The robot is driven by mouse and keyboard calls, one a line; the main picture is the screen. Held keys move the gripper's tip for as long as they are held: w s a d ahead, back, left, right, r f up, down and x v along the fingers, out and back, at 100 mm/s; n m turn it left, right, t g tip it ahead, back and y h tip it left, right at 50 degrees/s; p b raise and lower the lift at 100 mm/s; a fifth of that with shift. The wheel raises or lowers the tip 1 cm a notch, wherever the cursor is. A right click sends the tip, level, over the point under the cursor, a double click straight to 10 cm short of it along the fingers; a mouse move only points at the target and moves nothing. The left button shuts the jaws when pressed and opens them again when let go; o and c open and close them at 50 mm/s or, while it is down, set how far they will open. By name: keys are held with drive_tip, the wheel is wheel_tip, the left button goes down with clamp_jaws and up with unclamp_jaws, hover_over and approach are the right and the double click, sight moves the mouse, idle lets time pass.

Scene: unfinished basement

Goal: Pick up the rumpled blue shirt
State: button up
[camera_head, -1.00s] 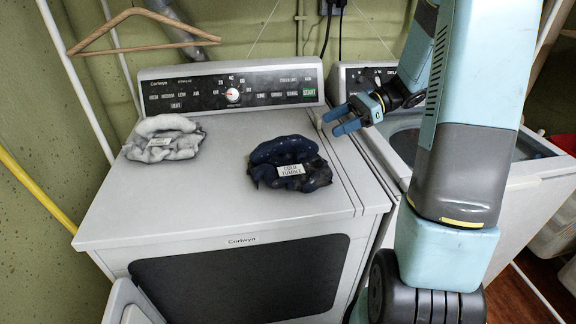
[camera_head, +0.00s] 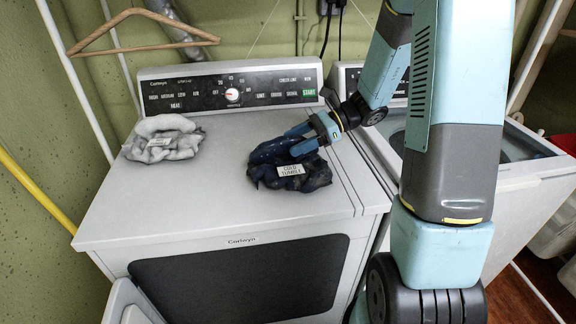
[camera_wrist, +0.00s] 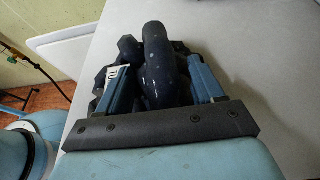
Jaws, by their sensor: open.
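The rumpled blue shirt (camera_head: 290,167) is a dark navy bundle on the right half of the white dryer top. A white tag reading "COLD TUMBLE" lies on its front. My gripper (camera_head: 294,143) is open at the shirt's upper right side, its blue fingers overlapping the cloth in the head view. In the wrist view, the shirt (camera_wrist: 158,60) shows between and beyond the two spread fingers of my gripper (camera_wrist: 160,78). I cannot tell whether the fingers touch the cloth.
A grey-white rumpled garment (camera_head: 163,139) with a tag lies at the left on the dryer (camera_head: 215,200). The control panel (camera_head: 230,87) rises behind. A wooden hanger (camera_head: 140,32) hangs on the wall. An open washer (camera_head: 520,160) stands at the right. The dryer top between the garments is clear.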

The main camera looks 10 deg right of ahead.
drive_tip(key=shift+a+f, duration=0.3)
drive_tip(key=shift+a, duration=0.3)
clamp_jaws()
